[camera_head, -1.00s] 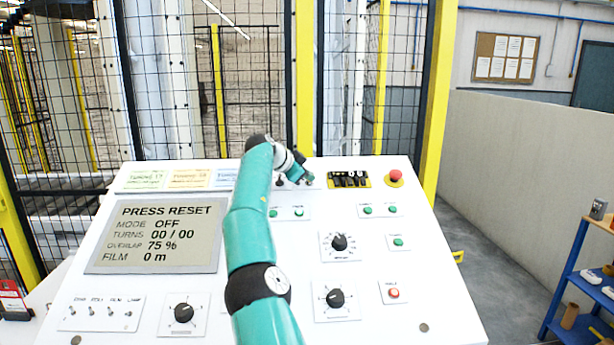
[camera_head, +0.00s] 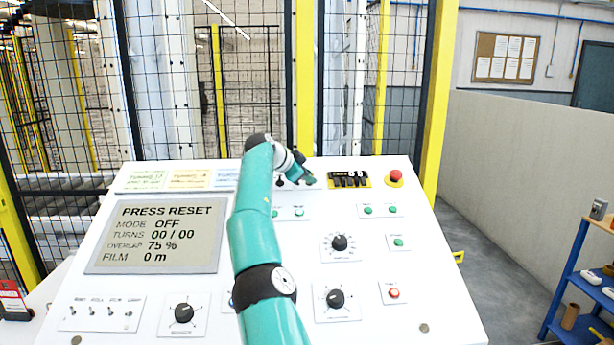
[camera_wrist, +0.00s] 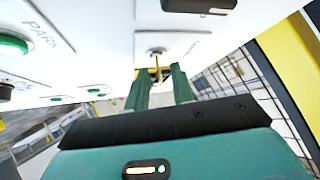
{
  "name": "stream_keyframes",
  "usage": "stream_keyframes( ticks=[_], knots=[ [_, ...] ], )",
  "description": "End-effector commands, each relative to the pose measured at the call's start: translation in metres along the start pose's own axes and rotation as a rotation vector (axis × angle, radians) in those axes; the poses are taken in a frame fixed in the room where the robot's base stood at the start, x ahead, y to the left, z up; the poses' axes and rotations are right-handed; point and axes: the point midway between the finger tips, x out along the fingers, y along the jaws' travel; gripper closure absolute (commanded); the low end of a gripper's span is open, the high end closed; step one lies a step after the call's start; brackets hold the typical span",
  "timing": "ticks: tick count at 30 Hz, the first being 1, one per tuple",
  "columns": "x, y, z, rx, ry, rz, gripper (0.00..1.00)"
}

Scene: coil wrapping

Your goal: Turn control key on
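The white control panel (camera_head: 270,290) fills the lower head view, and its screen (camera_head: 155,237) reads "PRESS RESET" and "MODE OFF". My gripper (camera_head: 309,180) is at the panel's top edge, left of the black counter block. In the wrist view its two green fingers (camera_wrist: 161,84) stand apart, open. A small metal fitting, apparently the control key (camera_wrist: 157,54), sits on a white plate just beyond the fingertips, in line with the gap. I cannot tell whether the fingers touch it. In the head view my gripper hides the key or blends with it.
A red emergency button (camera_head: 396,175) and the black and yellow counter block (camera_head: 349,180) lie right of my gripper. Several green buttons and black knobs (camera_head: 339,243) cover the panel. A mesh fence (camera_head: 250,90) and yellow posts stand behind. A blue shelf (camera_head: 575,290) is at right.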

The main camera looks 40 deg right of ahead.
Motion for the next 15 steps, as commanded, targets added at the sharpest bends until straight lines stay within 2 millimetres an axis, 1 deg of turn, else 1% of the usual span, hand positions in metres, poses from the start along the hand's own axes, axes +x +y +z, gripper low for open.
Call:
stream_keyframes(
  ticks=[4,7,11,15],
  knots=[
    [-0.007,-0.001,0.0,0.0,0.0,-0.002,0.76],
    [-0.02,-0.001,0.0,0.0,-0.001,-0.003,0.76],
    [-0.046,-0.001,0.001,-0.001,-0.002,-0.003,0.76],
    [-0.077,-0.001,0.0,0.0,-0.002,-0.003,0.76]
  ],
)
